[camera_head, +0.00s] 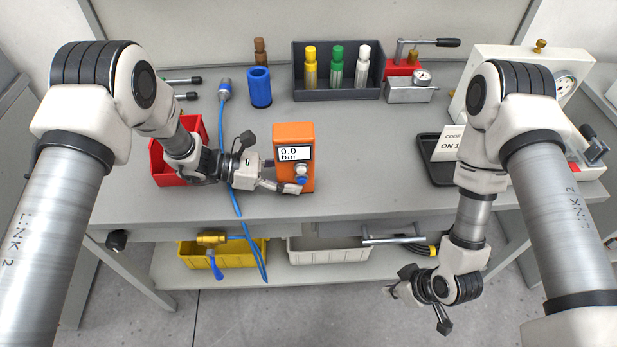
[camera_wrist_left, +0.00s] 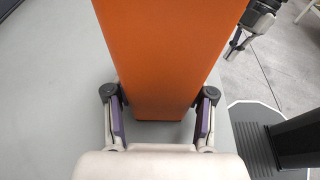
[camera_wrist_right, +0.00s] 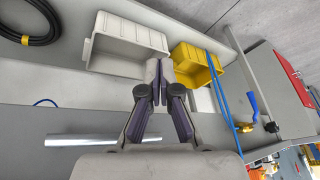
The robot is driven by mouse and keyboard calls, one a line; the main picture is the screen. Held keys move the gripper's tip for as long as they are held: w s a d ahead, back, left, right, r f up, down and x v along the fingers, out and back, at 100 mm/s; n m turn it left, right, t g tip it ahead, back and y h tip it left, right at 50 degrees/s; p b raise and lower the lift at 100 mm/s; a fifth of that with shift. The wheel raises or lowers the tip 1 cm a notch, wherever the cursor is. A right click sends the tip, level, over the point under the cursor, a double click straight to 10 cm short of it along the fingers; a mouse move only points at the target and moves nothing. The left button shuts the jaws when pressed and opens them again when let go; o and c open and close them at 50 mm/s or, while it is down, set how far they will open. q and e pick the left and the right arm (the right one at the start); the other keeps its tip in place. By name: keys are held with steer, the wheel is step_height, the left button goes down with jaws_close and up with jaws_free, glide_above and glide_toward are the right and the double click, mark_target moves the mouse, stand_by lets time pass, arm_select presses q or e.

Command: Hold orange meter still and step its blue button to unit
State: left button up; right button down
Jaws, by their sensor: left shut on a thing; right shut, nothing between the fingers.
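The orange meter (camera_head: 294,132) stands near the front edge of the bench, and its display (camera_head: 294,153) reads "0.0 bar". A blue button (camera_head: 302,180) shows low on its face, under a pale round part. My left gripper (camera_head: 287,186) is shut on the meter near its lower end. In the left wrist view the orange body (camera_wrist_left: 165,50) lies between its two fingers. My right gripper (camera_head: 391,289) is low in front of the bench, well away from the meter. The right wrist view shows its fingertips (camera_wrist_right: 159,78) together with nothing between them.
A red bin (camera_head: 160,165) is left of the meter, with a blue hose (camera_head: 233,195) running between. A dark tray (camera_head: 437,177) with a card lies to the right. A grey rack (camera_head: 298,87) holds coloured cylinders behind. Yellow (camera_head: 240,257) and white bins (camera_head: 330,255) sit below.

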steer(key=w+a+r+n+t+y, duration=0.3)
steer(key=w+a+r+n+y, duration=0.3)
steer(key=n, duration=0.3)
step_height(320, 180, up, 14)
steer(key=w+a+n+g+y, duration=0.1)
steer(key=n+y, duration=0.7)
steer(key=n, duration=1)
steer(key=shift+w+a+f+g, duration=0.2)
steer(key=shift+w+a+g, duration=0.15)
steer(key=shift+w, duration=0.55)
